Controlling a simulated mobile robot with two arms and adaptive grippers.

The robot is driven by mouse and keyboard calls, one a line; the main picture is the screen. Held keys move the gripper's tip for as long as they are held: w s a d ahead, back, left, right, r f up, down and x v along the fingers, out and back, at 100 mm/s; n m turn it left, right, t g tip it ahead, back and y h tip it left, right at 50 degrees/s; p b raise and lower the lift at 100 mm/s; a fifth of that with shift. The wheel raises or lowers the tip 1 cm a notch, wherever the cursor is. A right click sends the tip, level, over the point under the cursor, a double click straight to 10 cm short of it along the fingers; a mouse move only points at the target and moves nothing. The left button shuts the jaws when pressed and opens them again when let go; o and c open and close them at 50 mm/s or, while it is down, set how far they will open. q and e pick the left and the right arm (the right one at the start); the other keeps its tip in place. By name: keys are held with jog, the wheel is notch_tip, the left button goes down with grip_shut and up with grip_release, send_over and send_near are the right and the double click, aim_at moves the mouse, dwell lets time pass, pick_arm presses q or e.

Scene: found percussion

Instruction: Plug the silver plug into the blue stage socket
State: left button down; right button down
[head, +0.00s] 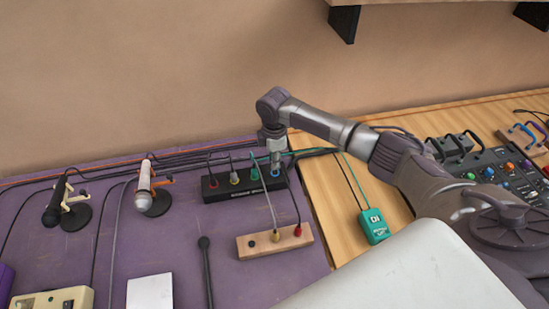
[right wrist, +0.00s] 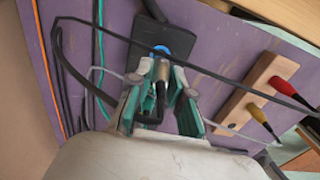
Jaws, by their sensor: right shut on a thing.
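The black stage box (head: 222,192) lies on the purple cloth, with a row of coloured sockets on top. The blue stage socket (head: 276,173) is at its right end and shows as a blue ring in the right wrist view (right wrist: 161,49). My right gripper (head: 274,158) is right above this end, pointing down. In the right wrist view, its green-padded fingers (right wrist: 163,88) are shut on the silver plug (right wrist: 160,70). The plug's far end overlaps the blue ring; I cannot tell how deep it sits. My left gripper is out of view.
A wooden block (head: 252,249) with a yellow and a red plug is in front of the box. Loose cables run along the back. Two microphones (head: 144,190) stand at left. A teal DI box (head: 373,226) and a mixer (head: 500,168) are at right.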

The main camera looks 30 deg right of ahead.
jog(key=shift+p, duration=0.65)
dwell(0.8)
jog(key=shift+f+b, duration=0.75)
jog(key=shift+f, duration=0.35)
jog(key=shift+f, duration=0.25)
jog(key=c, duration=1)
grip_release()
notch_tip(320, 180, up, 12)
jog(key=shift+r, duration=0.1)
